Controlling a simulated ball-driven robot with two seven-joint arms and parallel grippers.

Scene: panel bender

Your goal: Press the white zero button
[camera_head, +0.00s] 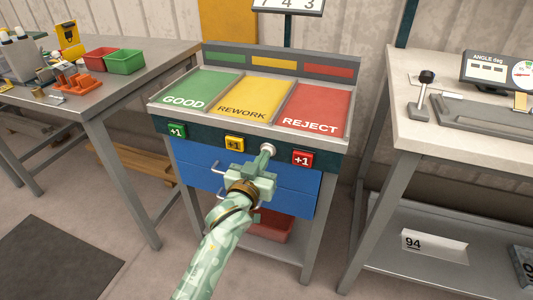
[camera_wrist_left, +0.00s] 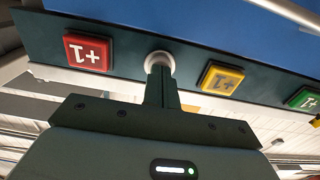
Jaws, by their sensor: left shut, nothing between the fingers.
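The white zero button (camera_head: 267,147) is a small round white knob on the dark green front strip of the bin stand, between the yellow +1 button (camera_head: 234,144) and the red +1 button (camera_head: 302,159). My left gripper (camera_head: 267,154) is shut and empty, its fingertips right at the button. The left wrist view shows the white button's rim (camera_wrist_left: 160,55) just beyond the closed fingers (camera_wrist_left: 161,80), which partly hide it. They look lined up with it; I cannot tell whether they touch or press it. My right gripper is not in view.
A green +1 button (camera_head: 176,130) sits farther left on the strip. Above are the GOOD, REWORK and REJECT trays (camera_head: 251,96) and a partly cut-off counter display (camera_head: 288,5). Blue drawers with handles (camera_head: 290,186) lie below. Workbenches stand left (camera_head: 130,62) and right (camera_head: 450,142).

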